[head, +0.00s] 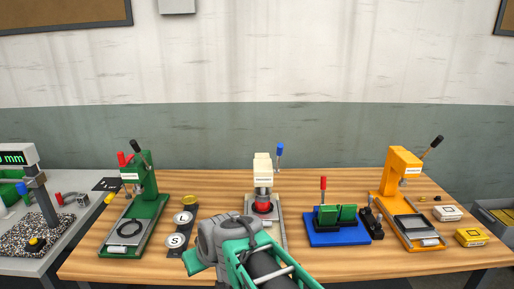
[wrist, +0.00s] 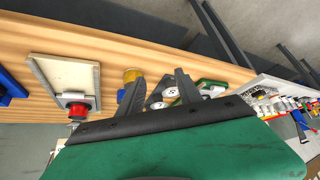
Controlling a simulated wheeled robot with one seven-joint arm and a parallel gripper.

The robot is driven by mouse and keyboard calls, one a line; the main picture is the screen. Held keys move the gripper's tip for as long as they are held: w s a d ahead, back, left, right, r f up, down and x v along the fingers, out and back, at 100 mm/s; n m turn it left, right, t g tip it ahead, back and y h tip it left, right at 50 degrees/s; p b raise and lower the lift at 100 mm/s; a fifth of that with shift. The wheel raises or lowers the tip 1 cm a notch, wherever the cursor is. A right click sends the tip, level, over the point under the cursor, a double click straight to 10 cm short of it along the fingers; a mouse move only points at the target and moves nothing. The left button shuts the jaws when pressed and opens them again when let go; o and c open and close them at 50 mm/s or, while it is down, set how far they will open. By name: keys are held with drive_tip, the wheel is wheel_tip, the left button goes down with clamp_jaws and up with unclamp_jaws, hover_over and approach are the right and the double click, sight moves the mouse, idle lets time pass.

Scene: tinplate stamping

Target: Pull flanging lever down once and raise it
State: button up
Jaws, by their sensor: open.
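Several lever machines stand on the wooden bench, and their labels are too small to read, so I cannot tell which is the flanging one. A cream press (head: 262,170) has a raised blue-tipped lever (head: 280,150). A green press (head: 148,180) has a black-tipped lever (head: 136,147), and an orange press (head: 400,165) has a black-tipped lever (head: 436,142). A blue-based fixture (head: 338,238) has an upright red-handled lever (head: 323,184). My gripper (wrist: 158,88) is open and empty in the wrist view, over the bench; my forearm hides its fingers in the head view.
White discs (head: 178,240) on a dark strip and a yellow cylinder (head: 190,201) stand between the green and cream presses. Yellow and white boxes (head: 470,237) lie at the right. A grey side table (head: 30,266) with a gauge stands at the left. The air above the bench is clear.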

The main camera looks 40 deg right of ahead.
sight(281, 152)
drive_tip(key=w+d+r+m+t+h, duration=0.1)
drive_tip(key=w+d+r+t, duration=0.25)
drive_tip(key=w+d, duration=0.4)
drive_tip(key=w+d+r+m+t+h, duration=0.15)
drive_tip(key=w+d+r, duration=0.25)
drive_tip(key=d, duration=0.7)
drive_tip(key=d+r+t+h, duration=0.1)
drive_tip(key=d+r, duration=0.1)
drive_tip(key=d, duration=0.3)
drive_tip(key=s+d+r+t+h, duration=0.1)
drive_tip(key=d+r+t+h, duration=0.1)
drive_tip(key=d, duration=0.4)
drive_tip(key=d+r+m+t+h+p, duration=0.1)
drive_tip(key=d+r+h, duration=0.1)
drive_tip(key=d+r, duration=0.2)
drive_tip(key=shift+s+d+r+t, duration=0.1)
drive_tip(key=shift+s+d+t, duration=0.1)
drive_tip(key=shift+d, duration=0.15)
drive_tip(key=shift+s+d+r+t, duration=0.1)
drive_tip(key=shift+d+t, duration=0.1)
drive_tip(key=shift+d, duration=0.15)
drive_tip(key=p+x, duration=0.2)
drive_tip(key=x, duration=0.6)
drive_tip(key=shift+a+p, duration=0.1)
drive_tip(key=shift+p, duration=0.25)
clamp_jaws()
drive_tip(key=shift+f, duration=0.1)
